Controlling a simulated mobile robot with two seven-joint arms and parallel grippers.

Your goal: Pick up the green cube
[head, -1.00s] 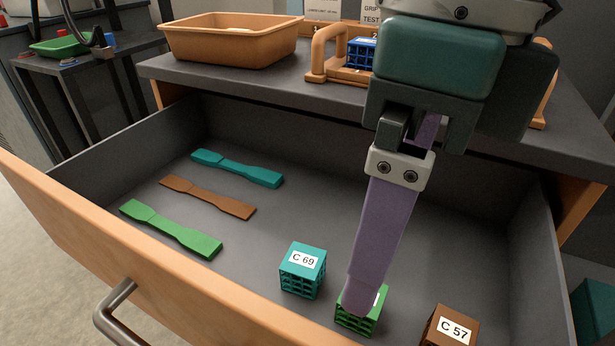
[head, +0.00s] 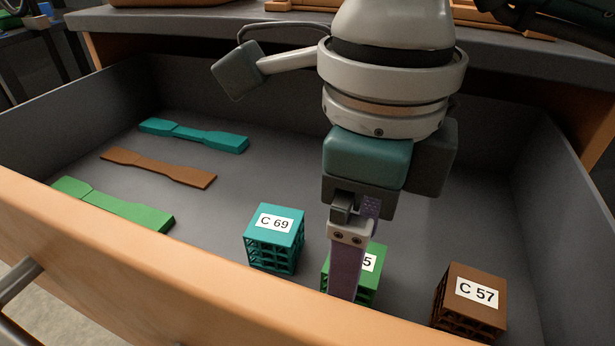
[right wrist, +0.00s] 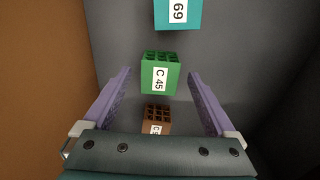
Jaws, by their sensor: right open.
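The green cube (head: 369,272) is a lattice block with a white label, standing in the open drawer between the teal and brown cubes. In the right wrist view the green cube (right wrist: 160,73), labelled C 45, lies between the lines of the two fingers, with space on both sides. My right gripper (head: 352,272) points down over it, its purple fingers open and empty. Its near finger hides the left part of the cube in the head view. I cannot tell whether the fingertips are down beside the cube. My left gripper is not in view.
A teal cube C 69 (head: 274,240) stands left of the green cube, a brown cube C 57 (head: 470,300) to its right. Flat teal (head: 194,135), brown (head: 158,168) and green (head: 113,204) bars lie at the drawer's left. The orange drawer front (head: 200,285) is close.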

